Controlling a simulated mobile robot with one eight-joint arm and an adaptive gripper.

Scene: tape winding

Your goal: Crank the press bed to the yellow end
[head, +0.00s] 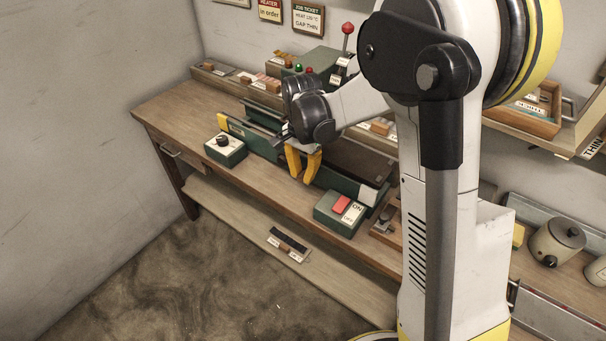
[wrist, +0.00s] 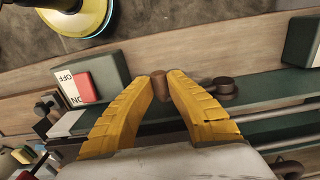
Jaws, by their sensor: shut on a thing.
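The press (head: 265,145) is a long dark green frame on the wooden bench, with a yellow mark (head: 222,122) at its left end and a white mark (head: 369,195) at its right end. A dark slab (head: 350,162), which looks like the bed, lies toward the right half. My gripper (head: 303,176) is at the press's front side. In the wrist view its yellow fingers (wrist: 159,86) are closed on the brown crank handle (wrist: 158,77). The crank hub (wrist: 222,87) shows just right of it. The head view hides the crank behind the fingers.
A green box with a red ON/OFF switch (head: 340,207) stands right of the gripper. A green box with a black knob (head: 224,148) stands to the left. A red-knobbed lever (head: 347,30) rises behind. Metal rails (wrist: 283,115) run along the press.

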